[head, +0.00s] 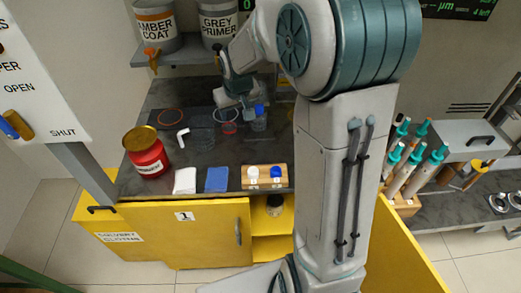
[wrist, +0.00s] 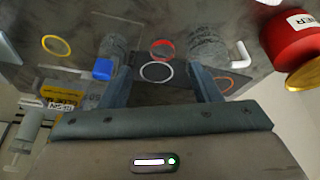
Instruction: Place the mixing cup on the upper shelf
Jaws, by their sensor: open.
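A clear cup (head: 202,132) stands on the dark bench; it also shows in the wrist view (wrist: 207,45). No label tells me which is the mixing cup. My gripper (head: 240,104) is low over the bench behind the cups. In the wrist view my gripper (wrist: 162,88) is open, its fingers apart with nothing held. A white ring (wrist: 157,71) shows between them. The yellow cabinet below has an upper compartment (head: 262,219) and a lower one.
A blue-capped bottle (head: 258,120) stands close right of the gripper. A red can (head: 147,153), a white cloth (head: 184,181), a blue cloth (head: 216,180) and a wooden block (head: 264,184) line the front. A wall shelf (head: 180,57) holds paint pots. A jar (head: 274,205) sits in the cabinet.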

